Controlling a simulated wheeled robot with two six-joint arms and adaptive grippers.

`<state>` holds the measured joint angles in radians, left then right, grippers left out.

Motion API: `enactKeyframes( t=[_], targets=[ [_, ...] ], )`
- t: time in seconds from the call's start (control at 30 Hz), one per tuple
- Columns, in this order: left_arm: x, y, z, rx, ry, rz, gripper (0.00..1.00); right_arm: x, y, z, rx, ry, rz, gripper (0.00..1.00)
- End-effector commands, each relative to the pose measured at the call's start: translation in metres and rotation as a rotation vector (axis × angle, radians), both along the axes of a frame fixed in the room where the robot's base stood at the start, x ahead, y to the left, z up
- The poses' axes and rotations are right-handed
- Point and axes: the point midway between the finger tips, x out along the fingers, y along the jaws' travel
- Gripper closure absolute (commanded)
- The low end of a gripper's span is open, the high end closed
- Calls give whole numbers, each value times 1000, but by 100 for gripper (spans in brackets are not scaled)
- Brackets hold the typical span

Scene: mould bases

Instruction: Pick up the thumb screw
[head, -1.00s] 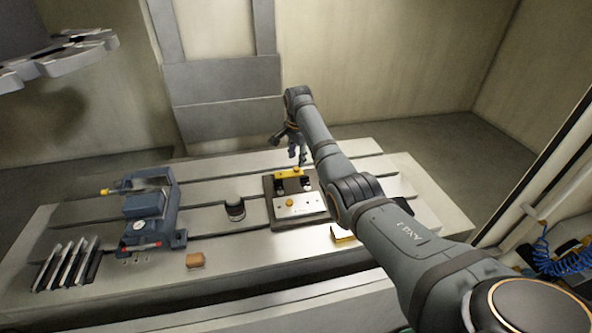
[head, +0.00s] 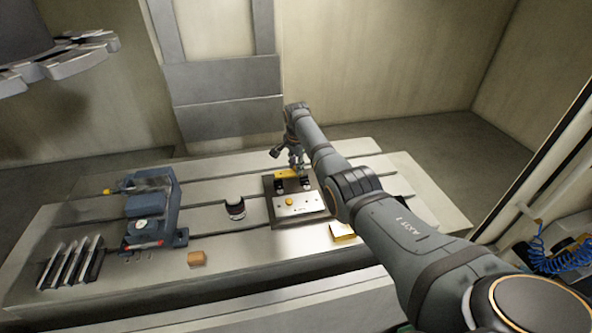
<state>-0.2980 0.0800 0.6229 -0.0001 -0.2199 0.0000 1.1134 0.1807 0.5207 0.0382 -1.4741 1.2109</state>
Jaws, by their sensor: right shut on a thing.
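My right gripper (head: 297,168) points down at the back of the mould base, at the right part of the yellow bar (head: 285,174). It is shut on a small part there, which I take to be the thumb screw; the fingers hide it at this size. The mould base has a dark plate (head: 270,212) with a light plate (head: 305,208) on it. A round yellow knob (head: 289,202) stands on the light plate. My left gripper is out of view.
A blue-grey vise (head: 150,205) stands on the slotted table (head: 215,256) at left. Dark-and-silver bars (head: 72,262), a tan block (head: 196,258), a dark round cup (head: 235,208) and a gold block (head: 342,232) are also there. Bare table lies between them.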

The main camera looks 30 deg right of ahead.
Motion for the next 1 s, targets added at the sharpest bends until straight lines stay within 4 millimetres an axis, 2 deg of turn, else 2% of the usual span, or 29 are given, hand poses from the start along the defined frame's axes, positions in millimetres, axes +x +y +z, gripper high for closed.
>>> enactKeyframes(
  t=[0.27,0.4,0.53,0.73,0.8,0.87,0.9,1.0],
  targets=[
    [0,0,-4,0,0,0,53,1,0,6,0,-2,-1,100],
    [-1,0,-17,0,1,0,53,2,-1,30,-2,-7,-1,100],
    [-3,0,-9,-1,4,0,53,-16,3,49,-2,-4,0,100],
    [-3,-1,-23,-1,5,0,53,-48,11,86,-1,-3,0,100],
    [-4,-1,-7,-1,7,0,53,-62,13,100,-2,2,0,100],
    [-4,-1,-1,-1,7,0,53,-74,16,106,-2,2,0,100],
    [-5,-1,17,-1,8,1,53,-79,17,114,-1,5,0,100],
    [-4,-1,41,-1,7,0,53,-92,20,121,-2,5,-1,100]
  ],
)
